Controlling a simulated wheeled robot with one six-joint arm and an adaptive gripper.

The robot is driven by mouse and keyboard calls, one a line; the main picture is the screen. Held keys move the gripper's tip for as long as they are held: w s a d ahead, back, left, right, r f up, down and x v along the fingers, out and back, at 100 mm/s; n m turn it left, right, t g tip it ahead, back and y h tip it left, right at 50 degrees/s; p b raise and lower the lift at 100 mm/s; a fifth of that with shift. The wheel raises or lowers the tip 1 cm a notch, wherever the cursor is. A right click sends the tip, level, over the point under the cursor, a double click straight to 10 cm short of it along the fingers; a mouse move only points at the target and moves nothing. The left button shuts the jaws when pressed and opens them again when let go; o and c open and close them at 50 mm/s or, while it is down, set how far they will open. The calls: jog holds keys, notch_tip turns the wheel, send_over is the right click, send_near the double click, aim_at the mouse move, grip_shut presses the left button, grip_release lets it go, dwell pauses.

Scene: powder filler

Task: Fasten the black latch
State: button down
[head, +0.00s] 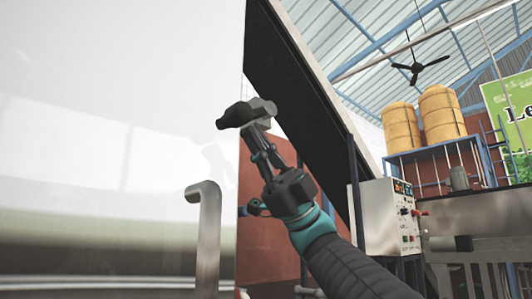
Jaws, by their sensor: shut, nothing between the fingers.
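The black latch (246,113) shows in the head view at the edge of a large pale shiny panel. It is a chunky dark piece lying roughly level, with its left end over the panel. My gripper (254,132) comes up from the lower right, with its fingers shut and empty. Its fingertips meet the underside of the latch in the picture; I cannot tell whether they touch it. The fingertips are partly lost against the dark latch, and whatever the latch fastens onto is not clear.
The pale shiny panel (110,110) fills the left side. A bent metal handle (207,235) stands out from it, left of my arm. A long dark slanted beam (290,75) runs behind my gripper. A control box (388,218) with knobs stands at the right.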

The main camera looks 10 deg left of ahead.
aim_at(242, 118)
jog(key=shift+s+a+r, duration=0.1)
jog(key=shift+r, duration=0.05)
jog(key=x, duration=0.4)
jog(key=shift+s, duration=0.15)
dwell(0.4)
